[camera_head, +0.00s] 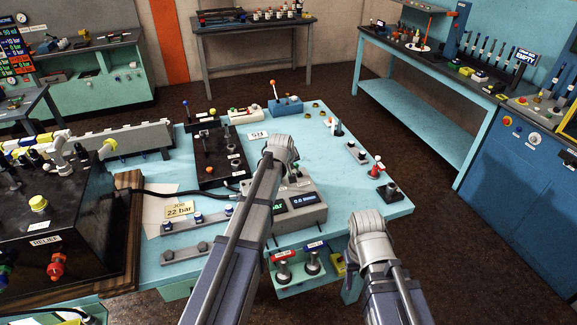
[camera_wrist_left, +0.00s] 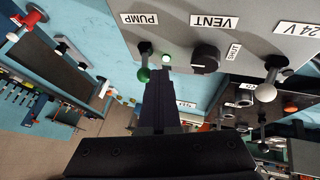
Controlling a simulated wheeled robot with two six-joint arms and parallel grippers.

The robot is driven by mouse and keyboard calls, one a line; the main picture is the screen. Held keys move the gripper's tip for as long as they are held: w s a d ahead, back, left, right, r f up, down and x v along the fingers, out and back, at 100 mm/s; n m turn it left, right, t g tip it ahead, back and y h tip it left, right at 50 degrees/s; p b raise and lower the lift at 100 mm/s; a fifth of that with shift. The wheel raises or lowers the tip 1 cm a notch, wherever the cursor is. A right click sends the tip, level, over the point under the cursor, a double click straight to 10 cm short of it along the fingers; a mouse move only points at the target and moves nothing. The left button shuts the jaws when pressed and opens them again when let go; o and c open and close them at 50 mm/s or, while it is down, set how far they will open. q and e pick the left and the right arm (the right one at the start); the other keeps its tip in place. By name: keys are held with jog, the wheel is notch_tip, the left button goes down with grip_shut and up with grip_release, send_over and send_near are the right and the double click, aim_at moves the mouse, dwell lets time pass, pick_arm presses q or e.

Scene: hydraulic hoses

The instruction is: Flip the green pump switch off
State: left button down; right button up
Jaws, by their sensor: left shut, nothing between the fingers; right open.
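The grey control box (camera_head: 314,212) stands at the table's front edge in the head view, partly hidden by my left arm. The left wrist view shows its panel (camera_wrist_left: 225,42) close up. The green-tipped pump switch (camera_wrist_left: 143,74) projects from it below the PUMP label (camera_wrist_left: 138,19). A small lamp (camera_wrist_left: 166,58) beside it glows pale green. My left gripper (camera_wrist_left: 158,77) is shut and empty, its tip just right of the green knob; I cannot tell whether they touch. My right arm (camera_head: 368,238) is right of the box; its gripper is open, fingers hard to make out.
A black vent knob (camera_wrist_left: 205,58) and a white-tipped switch (camera_wrist_left: 266,90) share the panel. A black valve block (camera_head: 212,157) lies behind the box. Fittings (camera_head: 376,168) stand along the table's right side. Fittings with red and blue tags (camera_head: 312,260) sit below the box.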

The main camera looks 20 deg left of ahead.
pick_arm(q)
jog(key=shift+w+d+r+g+y+p, duration=0.4)
jog(key=shift+d+p, duration=0.05)
jog(key=shift+p, duration=0.05)
jog(key=shift+w+d+r+m+g+y+p, duration=0.2)
jog(key=shift+w+d+m+g+y+p, duration=0.2)
jog(key=shift+d+g+y, duration=0.15)
jog(key=shift+w+d+m+g+y, duration=0.15)
jog(key=shift+w+d+g+y, duration=0.15)
jog(key=shift+y, duration=0.3)
jog(key=shift+w+d+m+g+y, duration=0.15)
jog(key=shift+d+g+y, duration=0.1)
jog(key=shift+d+y, duration=0.25)
jog(key=shift+s+a, duration=0.15)
jog(key=shift+r, duration=0.15)
jog(key=shift+r+p, duration=0.75)
